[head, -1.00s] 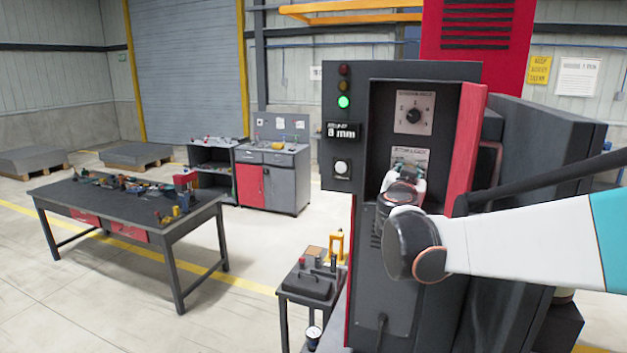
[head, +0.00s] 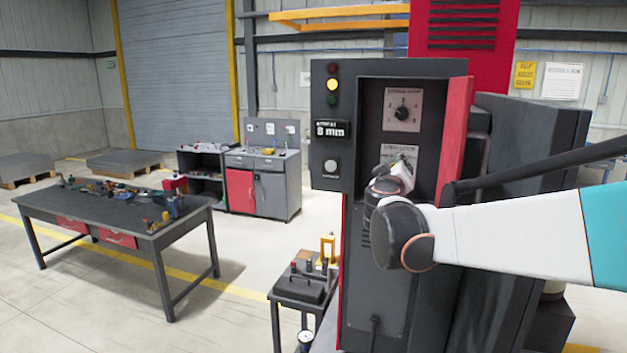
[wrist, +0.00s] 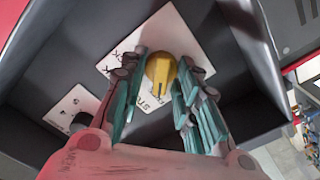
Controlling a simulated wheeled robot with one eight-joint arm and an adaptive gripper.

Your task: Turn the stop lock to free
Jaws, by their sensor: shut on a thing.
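The stop lock is a yellow knob (wrist: 160,74) with a dark pointer mark, on a white lettered plate (wrist: 193,31) in the machine's recess. In the wrist view the fingers of my gripper (wrist: 163,62) stand on either side of the knob and are shut on it. The knob's pointer faces the bottom of the wrist picture; the lettering is partly covered, so I cannot tell which setting it marks. In the head view my gripper (head: 402,172) reaches into the recess at the lower plate (head: 399,156) and hides the knob.
A dial (head: 402,113) sits above the lower plate. The recess has a red right side (head: 455,135). The left panel has a lit amber lamp (head: 333,84), a display (head: 330,129) and a round button (head: 331,166). A small tool stand (head: 300,288) is at lower left.

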